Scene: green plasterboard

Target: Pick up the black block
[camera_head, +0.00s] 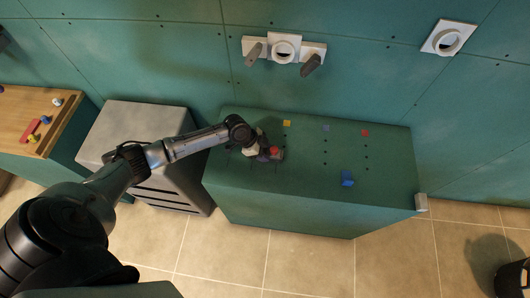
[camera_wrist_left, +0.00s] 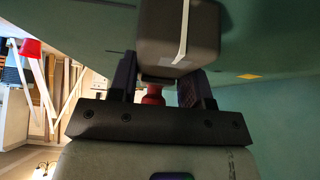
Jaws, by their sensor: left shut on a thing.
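The black block (camera_wrist_left: 178,35) is a dark box with a pale strip down one face, seen close up in the left wrist view. My left gripper (camera_wrist_left: 160,82) is shut on it, with one finger on either side of its near end. In the head view my left gripper (camera_head: 264,152) is at the left part of the green bench top, and the block there is hard to tell from the dark fingers. A small red piece (camera_wrist_left: 153,95) shows between the fingers behind the block. My right gripper is not in view.
White wall fittings (camera_head: 284,48) hang above. The bench's right half is mostly clear.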

